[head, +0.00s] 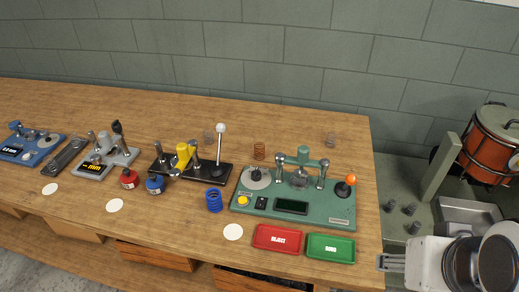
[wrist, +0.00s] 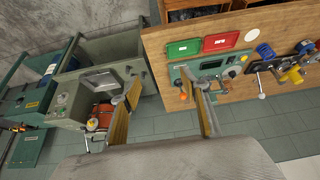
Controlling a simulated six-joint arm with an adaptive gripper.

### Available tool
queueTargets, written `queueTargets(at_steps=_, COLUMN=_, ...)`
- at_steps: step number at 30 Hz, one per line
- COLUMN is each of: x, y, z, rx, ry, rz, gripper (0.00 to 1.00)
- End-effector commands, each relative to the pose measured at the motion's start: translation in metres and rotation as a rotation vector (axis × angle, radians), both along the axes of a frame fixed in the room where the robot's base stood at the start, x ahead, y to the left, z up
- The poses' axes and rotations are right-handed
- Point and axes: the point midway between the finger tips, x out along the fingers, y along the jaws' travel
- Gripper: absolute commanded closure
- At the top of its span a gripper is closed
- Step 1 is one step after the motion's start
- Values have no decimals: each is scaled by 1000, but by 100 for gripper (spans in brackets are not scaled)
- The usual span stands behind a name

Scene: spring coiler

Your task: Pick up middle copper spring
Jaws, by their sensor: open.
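The middle copper spring (head: 259,151) stands upright on the wooden bench, just behind the green coiling machine (head: 340,207) in the head view. Fainter, greyish coil-like pieces stand to its left (head: 208,138) and right (head: 330,139). My gripper (wrist: 163,86) is open and empty in the wrist view, its two fingers wide apart. It is well away from the spring, with the floor and the bench's end beyond the fingers. I cannot make out the copper spring in the wrist view.
A blue spring (head: 214,201) stands left of the green machine. Red (head: 277,239) and green (head: 331,247) trays lie in front of it. Other tools and coilers line the bench to the left. An orange drum (head: 488,140) and grey machine stand at the right.

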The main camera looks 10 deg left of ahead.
Motion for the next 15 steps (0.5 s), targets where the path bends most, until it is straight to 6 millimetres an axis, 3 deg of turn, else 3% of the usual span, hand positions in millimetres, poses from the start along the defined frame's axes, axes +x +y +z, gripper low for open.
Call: queueTargets(at_steps=15, x=99, y=29, z=31, rx=-1, ry=-10, rz=70, gripper=55)
